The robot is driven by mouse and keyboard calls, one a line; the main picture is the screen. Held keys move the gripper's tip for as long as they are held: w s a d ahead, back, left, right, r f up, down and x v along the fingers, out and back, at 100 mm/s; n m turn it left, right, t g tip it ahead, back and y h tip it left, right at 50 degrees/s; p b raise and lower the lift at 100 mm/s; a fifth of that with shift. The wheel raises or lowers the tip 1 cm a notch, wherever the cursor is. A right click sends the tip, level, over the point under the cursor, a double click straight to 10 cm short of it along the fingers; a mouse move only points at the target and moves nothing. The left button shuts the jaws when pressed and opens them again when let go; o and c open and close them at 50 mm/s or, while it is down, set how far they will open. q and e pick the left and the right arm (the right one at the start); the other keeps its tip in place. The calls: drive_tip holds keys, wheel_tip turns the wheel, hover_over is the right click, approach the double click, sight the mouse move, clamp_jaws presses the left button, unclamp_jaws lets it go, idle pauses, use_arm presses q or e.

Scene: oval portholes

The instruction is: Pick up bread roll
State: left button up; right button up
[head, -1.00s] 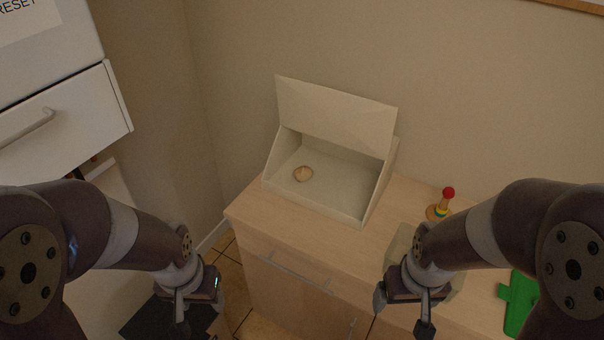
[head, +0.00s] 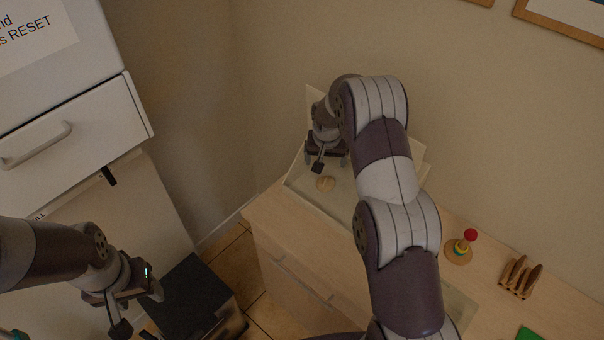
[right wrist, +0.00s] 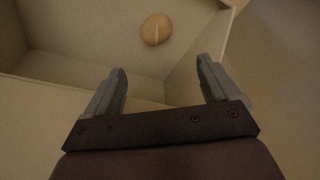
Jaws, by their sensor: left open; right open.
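The bread roll (head: 326,183) is small, round and tan, and lies on the floor of a cream open-fronted box (head: 299,184) on the wooden cabinet. The right wrist view shows the roll (right wrist: 156,29) beyond my fingertips, with a pale line across it. My right gripper (head: 327,160) is open and empty, over the box and just above the roll in the head view; its two fingers stand apart in the right wrist view (right wrist: 160,83). My left gripper (head: 138,312) is open and empty, low at the left, far from the box. My right arm hides much of the box.
A ring toy with a red top (head: 460,246) and a wooden rack (head: 520,277) stand on the cabinet at right. A green item (head: 528,333) is at the lower edge. A white drawer unit (head: 75,125) stands at left, and a dark bin (head: 190,300) is on the floor.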

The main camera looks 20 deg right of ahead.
sight(326, 181)
drive_tip(key=p+x, duration=0.1)
drive_tip(key=x, duration=0.2)
drive_tip(key=s+p+x, duration=0.1)
drive_tip(key=p+x, duration=0.1)
drive_tip(key=x, duration=0.2)
drive_tip(key=p+x, duration=0.1)
drive_tip(key=x, duration=0.3)
drive_tip(key=shift+s+f, duration=0.2)
drive_tip(key=shift+f, duration=0.2)
drive_tip(key=shift+w+f, duration=0.2)
drive_tip(key=shift+f, duration=0.25)
drive_tip(key=shift+r, duration=0.1)
drive_tip(key=c, duration=1.1)
